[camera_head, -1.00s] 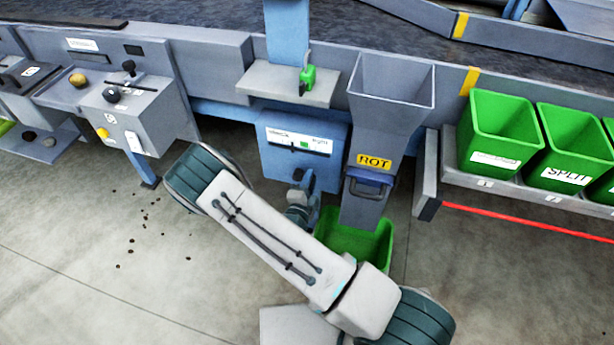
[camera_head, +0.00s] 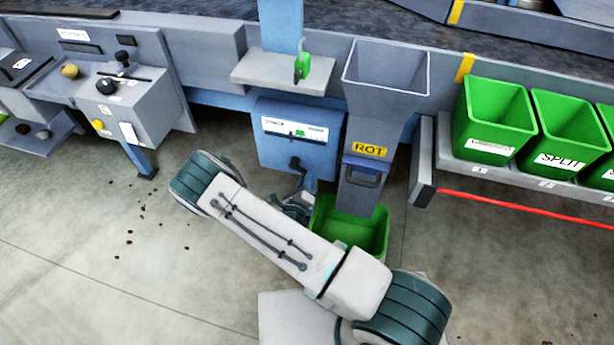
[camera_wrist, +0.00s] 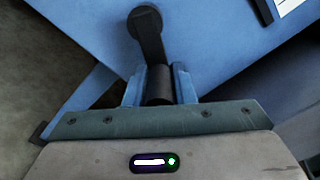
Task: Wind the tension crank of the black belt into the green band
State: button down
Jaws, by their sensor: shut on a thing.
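The blue tension box (camera_head: 270,152) hangs under the grey shelf, left of the ROT chute. Its white gauge strip (camera_head: 280,126) has a small green band (camera_head: 300,132) near the middle; I cannot tell exactly where the pointer stands. The black crank (camera_head: 296,166) is on the box's front and points downward. In the wrist view the crank arm (camera_wrist: 150,38) runs from its hub to the dark handle (camera_wrist: 159,84). My gripper (camera_wrist: 158,88) is shut on that handle, with a blue finger on each side. In the head view my arm partly hides the gripper (camera_head: 297,203).
The grey ROT chute (camera_head: 365,115) stands right of the box, above a green bin (camera_head: 350,236) close to my arm. A green-handled item (camera_head: 302,65) is on the shelf (camera_head: 270,80). A control box (camera_head: 125,105) stands at left. The floor at left is clear apart from dark crumbs.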

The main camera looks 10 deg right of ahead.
jog(key=shift+w+a+f+m+b, duration=0.2)
jog(key=shift+a+f+m, duration=0.35)
jog(key=shift+m, duration=1.35)
jog(key=shift+w+a+f+m+b, duration=0.1)
jog(key=shift+w+a+f+m, duration=0.4)
jog(key=shift+m, duration=1.4)
jog(key=shift+w+a+f+m+b, duration=0.1)
jog(key=shift+a+f+m, duration=0.15)
jog(key=shift+a+m, duration=1.15)
jog(key=shift+d+m, duration=0.55)
jog(key=shift+m, duration=0.05)
jog(key=c, duration=1.3)
grip_release()
jog(key=shift+o, duration=0.2)
jog(key=shift+s, duration=0.1)
jog(key=p+v, duration=0.1)
jog(key=v, duration=1.2)
jog(key=shift+s, duration=0.35)
